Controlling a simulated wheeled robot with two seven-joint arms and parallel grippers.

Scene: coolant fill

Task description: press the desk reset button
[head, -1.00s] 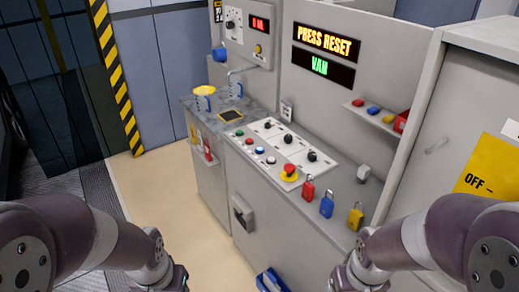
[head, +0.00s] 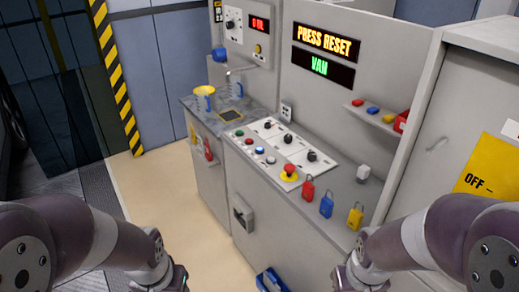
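The desk panel (head: 252,134) has a row of small buttons along its front-left edge. They include a green button (head: 239,133), a red button (head: 249,141) and a blue button (head: 260,150). Their labels are too small to read, so I cannot tell which is the reset. A red mushroom button (head: 289,170) on a yellow base sits further right. The upper display (head: 325,40) reads "PRESS RESET". My two arms come in at the lower left and lower right, in front of the desk and away from the buttons. Both gripper fingertips are below the picture.
Red, blue and yellow padlocks (head: 327,206) stand along the desk's right part. A yellow-rimmed jug (head: 204,97) stands at its far left end. A green display (head: 320,66) reads "VAN". A grey cabinet (head: 455,110) stands at right. A blue bin (head: 270,281) is on the floor.

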